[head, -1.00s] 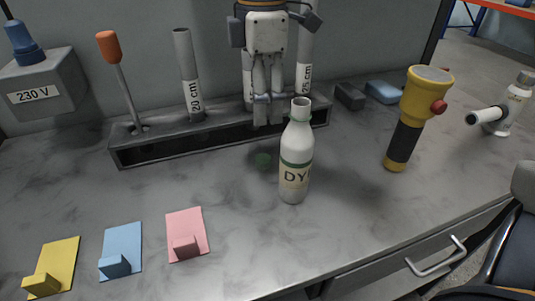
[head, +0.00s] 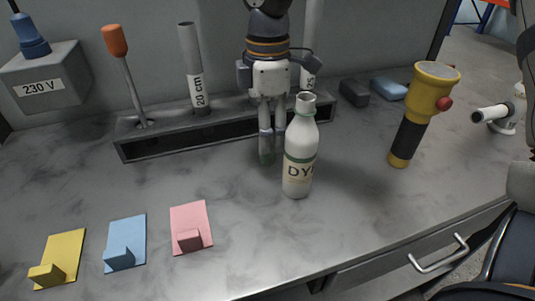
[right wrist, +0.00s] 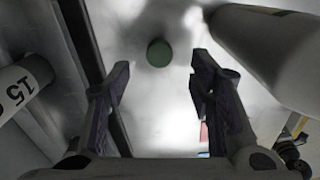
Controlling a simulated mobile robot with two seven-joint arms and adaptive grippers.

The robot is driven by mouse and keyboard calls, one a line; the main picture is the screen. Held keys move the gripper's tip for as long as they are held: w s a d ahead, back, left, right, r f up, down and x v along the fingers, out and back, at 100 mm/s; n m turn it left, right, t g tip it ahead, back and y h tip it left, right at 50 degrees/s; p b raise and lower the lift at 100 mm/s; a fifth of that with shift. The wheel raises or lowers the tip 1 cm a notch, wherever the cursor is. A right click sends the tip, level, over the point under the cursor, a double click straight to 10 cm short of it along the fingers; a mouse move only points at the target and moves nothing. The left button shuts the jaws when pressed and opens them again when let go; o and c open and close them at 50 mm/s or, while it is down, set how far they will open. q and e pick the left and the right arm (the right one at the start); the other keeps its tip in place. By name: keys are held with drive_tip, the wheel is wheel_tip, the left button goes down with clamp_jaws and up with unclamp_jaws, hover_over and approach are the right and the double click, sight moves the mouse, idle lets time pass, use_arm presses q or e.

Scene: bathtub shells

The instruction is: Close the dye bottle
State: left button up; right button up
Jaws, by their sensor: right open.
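The white dye bottle (head: 301,160) stands upright and uncapped on the bench, with a green band and a "DY" label; it also shows large at the right of the right wrist view (right wrist: 270,45). A small green cap (right wrist: 159,53) lies on the bench to the left of the bottle. My right gripper (head: 267,145) points down just left of and behind the bottle, above the cap. In the right wrist view its open fingers (right wrist: 161,65) have the cap in the gap between them, beyond the tips. In the head view the fingers partly hide the cap. My left gripper is not in view.
A dark rack (head: 180,142) with a screwdriver (head: 118,50) and tubes stands behind. A yellow flashlight (head: 418,112) stands at right. Yellow, blue and pink cards (head: 190,215) lie at front left.

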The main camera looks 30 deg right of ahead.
sight(267, 157)
wheel_tip(267, 157, down, 5)
drive_tip(key=shift+d, duration=0.1)
idle(0.3)
drive_tip(key=c, duration=0.8)
